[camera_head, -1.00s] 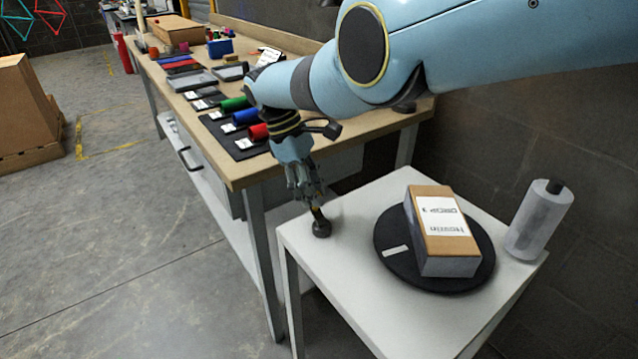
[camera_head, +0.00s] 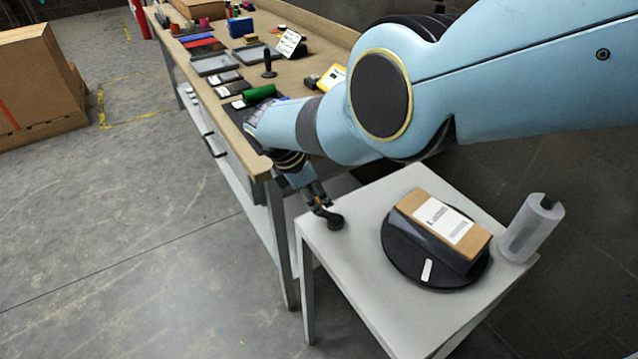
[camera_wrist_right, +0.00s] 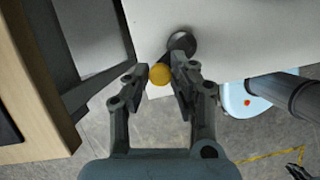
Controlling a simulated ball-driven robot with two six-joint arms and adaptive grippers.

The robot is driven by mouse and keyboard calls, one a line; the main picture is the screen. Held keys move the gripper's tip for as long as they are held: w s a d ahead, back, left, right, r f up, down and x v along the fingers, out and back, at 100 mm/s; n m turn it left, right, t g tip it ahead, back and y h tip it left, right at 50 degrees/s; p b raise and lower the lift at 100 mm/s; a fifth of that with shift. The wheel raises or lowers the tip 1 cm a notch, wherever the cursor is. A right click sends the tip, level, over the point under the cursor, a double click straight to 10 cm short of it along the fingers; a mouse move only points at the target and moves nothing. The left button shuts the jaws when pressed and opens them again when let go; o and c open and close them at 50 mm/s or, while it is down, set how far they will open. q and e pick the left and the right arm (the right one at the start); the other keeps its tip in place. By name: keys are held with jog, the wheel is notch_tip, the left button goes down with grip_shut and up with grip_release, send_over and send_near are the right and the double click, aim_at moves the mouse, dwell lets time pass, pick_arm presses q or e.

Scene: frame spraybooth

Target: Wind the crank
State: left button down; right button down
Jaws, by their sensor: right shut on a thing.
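The crank (camera_head: 336,221) is a dark round hub with a short arm at the near left corner of the small white table. In the right wrist view its hub (camera_wrist_right: 182,41) shows at the table's edge, and its yellow knob (camera_wrist_right: 160,75) sits between my fingers. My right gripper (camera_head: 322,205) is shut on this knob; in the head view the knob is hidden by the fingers. A black turntable (camera_head: 398,262) on the white table carries a box (camera_head: 449,226) with a brown top and white label. A small white mark (camera_head: 427,271) lies on the disc.
A grey translucent cylinder (camera_head: 531,228) stands at the white table's right corner, beside the turntable. A long wooden workbench (camera_head: 254,158) with trays, coloured rolls and tools runs behind, partly hidden by my right arm. Open floor lies left; a big cardboard box (camera_head: 35,75) stands there.

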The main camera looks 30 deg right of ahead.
jog(key=shift+s+a+n+t+p, duration=0.2)
jog(key=shift+n+t+p, duration=0.1)
jog(key=shift+n+p, duration=0.25)
jog(key=c, duration=1.1)
grip_release()
jog(key=shift+c, duration=0.2)
jog(key=shift+w+r, duration=0.1)
jog(key=shift+a+r, duration=0.35)
jog(key=shift+r, duration=0.2)
jog(key=v, duration=1)
jog(key=shift+r, duration=0.25)
